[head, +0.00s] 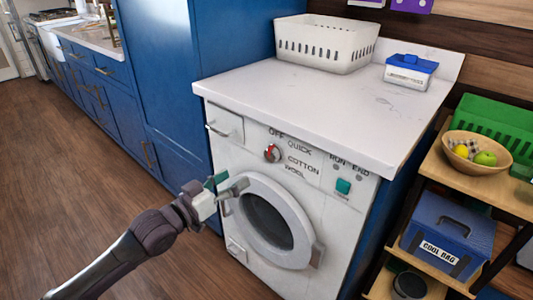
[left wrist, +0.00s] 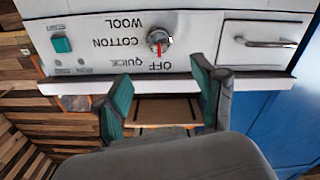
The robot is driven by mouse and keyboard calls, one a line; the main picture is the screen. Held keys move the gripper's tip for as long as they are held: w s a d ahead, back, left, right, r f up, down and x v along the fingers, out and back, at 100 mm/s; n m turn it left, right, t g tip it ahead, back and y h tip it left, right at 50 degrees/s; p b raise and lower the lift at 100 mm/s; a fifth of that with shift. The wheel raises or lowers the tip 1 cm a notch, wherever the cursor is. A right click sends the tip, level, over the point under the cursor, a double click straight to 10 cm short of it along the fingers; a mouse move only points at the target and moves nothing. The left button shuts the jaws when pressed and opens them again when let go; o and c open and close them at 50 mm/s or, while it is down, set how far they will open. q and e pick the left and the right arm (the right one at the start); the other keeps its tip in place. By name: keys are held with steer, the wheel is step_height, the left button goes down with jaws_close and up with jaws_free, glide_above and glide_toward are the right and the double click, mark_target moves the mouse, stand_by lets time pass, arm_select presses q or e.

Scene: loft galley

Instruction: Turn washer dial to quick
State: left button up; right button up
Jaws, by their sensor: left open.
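The washer (head: 225,135) is white, with a round door. Its dial (head: 272,153) is a small silver knob with a red mark, left of the printed words OFF, QUICK, COTTON and WOOL. In the left wrist view, where the lettering is upside down, the dial (left wrist: 158,40) has its red mark toward OFF. My left gripper (head: 228,185) is open and empty, lower left of the dial and in front of the door's left side. In the left wrist view its two fingers (left wrist: 160,95) are spread apart, with the dial beyond them and nothing between. My right gripper is not seen.
A green start button (head: 343,186) is on the panel's right and a drawer with a handle (head: 220,128) on its left. A white basket (head: 325,45) and a blue-lidded box (head: 410,72) stand on top. Blue cabinets are left, a shelf (head: 450,182) right.

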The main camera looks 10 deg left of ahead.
mark_target(269, 156)
arm_select(q)
steer(key=b+x, duration=0.1)
steer(key=x, duration=1)
steer(key=shift+w+d+f, duration=0.1)
steer(key=shift+w, duration=0.05)
steer(key=shift+w+d+b, duration=0.35)
steer(key=shift+w, duration=0.2)
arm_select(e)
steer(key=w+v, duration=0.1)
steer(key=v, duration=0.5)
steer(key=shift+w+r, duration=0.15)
arm_select(q)
steer(key=c, duration=1.1)
